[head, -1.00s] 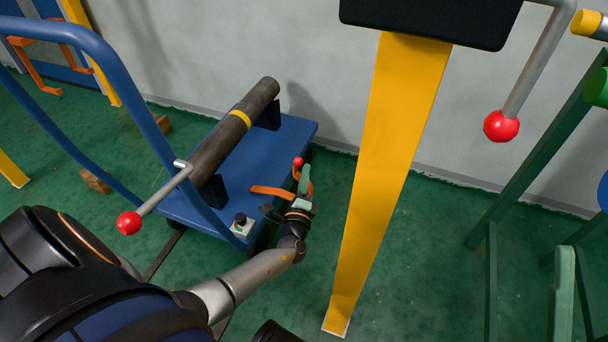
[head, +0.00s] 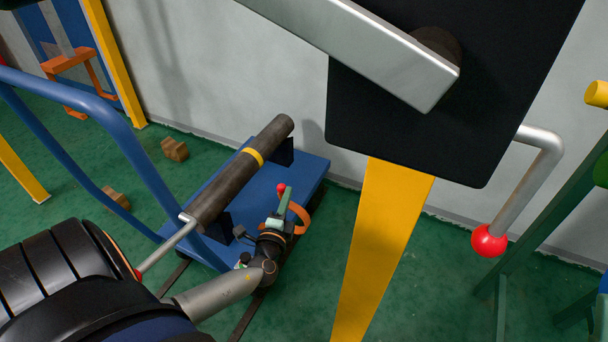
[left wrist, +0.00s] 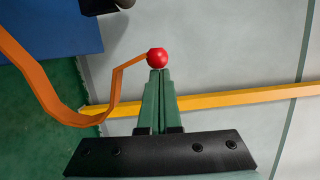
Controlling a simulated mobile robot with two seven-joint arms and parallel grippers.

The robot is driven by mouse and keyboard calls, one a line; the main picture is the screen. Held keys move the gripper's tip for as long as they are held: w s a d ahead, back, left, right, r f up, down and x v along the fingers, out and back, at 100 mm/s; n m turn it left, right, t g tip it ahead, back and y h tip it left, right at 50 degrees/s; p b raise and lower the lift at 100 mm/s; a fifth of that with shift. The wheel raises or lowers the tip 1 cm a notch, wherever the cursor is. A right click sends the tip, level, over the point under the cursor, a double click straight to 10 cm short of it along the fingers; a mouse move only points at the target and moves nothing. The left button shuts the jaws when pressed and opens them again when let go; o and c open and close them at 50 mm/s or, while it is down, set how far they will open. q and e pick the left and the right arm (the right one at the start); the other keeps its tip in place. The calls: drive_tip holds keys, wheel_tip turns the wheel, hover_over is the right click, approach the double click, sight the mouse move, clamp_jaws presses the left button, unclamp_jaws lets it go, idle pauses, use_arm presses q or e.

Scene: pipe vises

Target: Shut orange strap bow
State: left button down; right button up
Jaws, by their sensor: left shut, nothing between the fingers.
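The orange strap bow (head: 301,216) is a thin curved band at the near right end of the blue cart. In the left wrist view the orange band (left wrist: 42,88) runs down from the left edge, bends, and rises toward a red knob (left wrist: 157,57). My left gripper (head: 284,190) has its green fingers shut and empty, beside the bow. The red knob also shows in the head view (head: 281,186), right at the fingertips; I cannot tell whether they touch. The gripper hides part of the bow. My right gripper is not in view.
The blue cart (head: 262,182) carries a dark pipe (head: 226,190) with a yellow band. A yellow post (head: 385,255) with a black panel (head: 400,125) stands close on the right. A grey lever with a red knob (head: 489,240) hangs beyond it. Green floor lies between.

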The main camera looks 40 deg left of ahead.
use_arm(q)
drive_tip(key=shift+s+a+r+n, duration=0.2)
drive_tip(key=shift+a+r+n, duration=0.15)
drive_tip(key=shift+a, duration=0.35)
drive_tip(key=shift+s+a+r+n, duration=0.2)
drive_tip(key=shift+a+r+n, duration=0.1)
drive_tip(key=shift+a, duration=0.4)
drive_tip(key=shift+s+a+r+n, duration=0.25)
drive_tip(key=shift+a+n, duration=0.1)
drive_tip(key=shift+a, duration=0.35)
drive_tip(key=shift+w+d, duration=0.1)
drive_tip(key=shift+w, duration=0.05)
